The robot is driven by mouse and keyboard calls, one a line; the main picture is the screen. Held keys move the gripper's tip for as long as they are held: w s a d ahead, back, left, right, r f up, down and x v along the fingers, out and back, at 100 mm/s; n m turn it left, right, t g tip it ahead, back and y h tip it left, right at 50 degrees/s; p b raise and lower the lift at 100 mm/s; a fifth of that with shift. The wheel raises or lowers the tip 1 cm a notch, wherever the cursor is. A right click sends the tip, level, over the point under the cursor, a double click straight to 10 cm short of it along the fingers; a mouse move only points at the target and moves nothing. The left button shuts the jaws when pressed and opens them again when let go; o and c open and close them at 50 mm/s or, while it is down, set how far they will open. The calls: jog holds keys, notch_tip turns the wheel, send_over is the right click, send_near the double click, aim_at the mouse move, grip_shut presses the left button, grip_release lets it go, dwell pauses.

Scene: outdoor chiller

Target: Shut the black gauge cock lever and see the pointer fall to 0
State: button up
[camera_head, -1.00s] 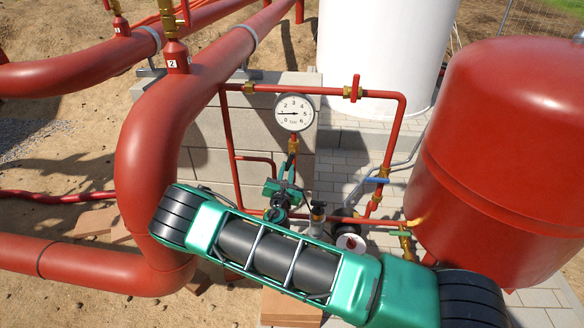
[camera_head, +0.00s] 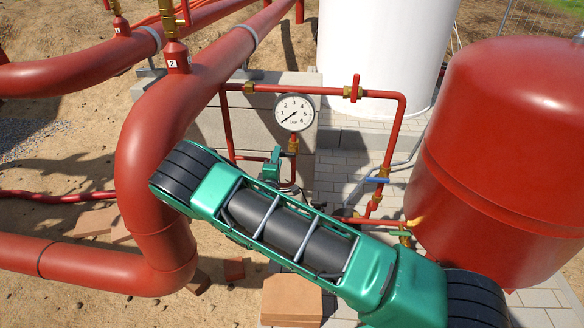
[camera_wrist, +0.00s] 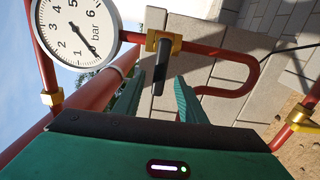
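The pressure gauge (camera_head: 295,112) has a white dial, and its pointer lies at the lower left, at about 0. The gauge (camera_wrist: 75,32) appears turned in the wrist view, its pointer again at the zero end. The black gauge cock lever (camera_wrist: 161,62) sits on a brass cock (camera_wrist: 151,41) below the gauge and stands crosswise to the pipe. My gripper (camera_wrist: 160,84) is open, with one finger on each side of the lever's free end; I see no clear contact. In the head view my gripper (camera_head: 274,165) is partly visible below the gauge, and the lever cannot be made out.
A red-handled valve (camera_head: 353,88) and a blue-handled valve (camera_head: 377,180) sit on the thin red pipe loop. A large red tank (camera_head: 505,150) stands right, a white tank (camera_head: 385,50) behind, and thick red pipes (camera_head: 150,170) left. A block wall (camera_head: 205,135) is behind the gauge.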

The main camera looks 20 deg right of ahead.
jog(key=o, duration=0.5)
jog(key=v, duration=0.7)
dwell(0.3)
